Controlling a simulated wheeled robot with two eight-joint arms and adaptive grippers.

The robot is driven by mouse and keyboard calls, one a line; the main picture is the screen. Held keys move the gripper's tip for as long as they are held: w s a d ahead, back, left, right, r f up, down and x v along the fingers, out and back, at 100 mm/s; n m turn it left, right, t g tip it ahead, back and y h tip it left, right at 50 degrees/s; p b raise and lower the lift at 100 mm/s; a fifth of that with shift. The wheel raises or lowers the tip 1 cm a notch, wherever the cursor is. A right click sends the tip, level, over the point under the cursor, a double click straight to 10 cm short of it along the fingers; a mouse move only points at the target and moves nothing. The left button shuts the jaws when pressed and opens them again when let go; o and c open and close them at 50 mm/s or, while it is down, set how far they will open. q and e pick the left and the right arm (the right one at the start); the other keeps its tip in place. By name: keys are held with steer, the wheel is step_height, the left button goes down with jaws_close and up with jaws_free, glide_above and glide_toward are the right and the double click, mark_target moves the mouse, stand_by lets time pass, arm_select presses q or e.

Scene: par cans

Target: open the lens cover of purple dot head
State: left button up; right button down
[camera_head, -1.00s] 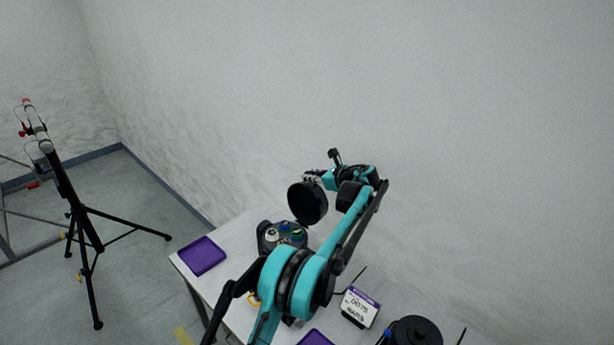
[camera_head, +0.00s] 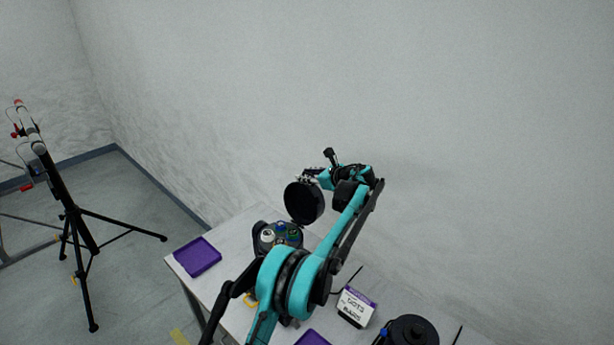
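A lamp head (camera_head: 278,236) with several coloured lenses stands on the table, facing up. Its round black lens cover (camera_head: 304,204) stands raised, swung up from the lens face and tilted back. No purple dot can be made out on this head; my arm hides its lower part. My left gripper (camera_head: 311,176) is at the cover's upper edge, seemingly touching or very near it. Its fingers are too small and overlapped to tell whether they are open or shut. My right gripper is not in view.
A purple tray (camera_head: 198,257) lies at the table's left end, and part of another (camera_head: 312,339) shows at the bottom. A "DOTS BARS" sign (camera_head: 355,308) and a second black head (camera_head: 412,331) stand at right. A tripod stand (camera_head: 75,225) is on the floor at left. A wall rises behind.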

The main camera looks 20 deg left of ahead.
arm_select(q)
steer(key=v, duration=1.1)
steer(key=shift+s+d+r, duration=0.2)
steer(key=shift+d, duration=0.15)
steer(key=s+a+f+n+h+b, duration=0.1)
steer(key=s+f+n+h+b, duration=0.3)
steer(key=s, duration=0.7)
steer(key=s+a+f+n+h+b, duration=0.2)
steer(key=s+f+n+b, duration=0.3)
steer(key=s, duration=0.5)
steer(key=s+d+f+n+h+b, duration=0.2)
steer(key=s+f+n, duration=0.2)
steer(key=s+f, duration=0.2)
steer(key=s+d+f+n+h+b, duration=0.2)
steer(key=s+f+n+b, duration=0.1)
steer(key=s+f, duration=0.4)
steer(key=s+d+f+n+t+h+b, duration=0.1)
steer(key=s+f+n, duration=0.4)
steer(key=s, duration=0.5)
steer(key=shift+s+d+f+h+b, duration=0.25)
steer(key=shift+d+f+h+b, duration=0.4)
steer(key=shift+b, duration=0.5)
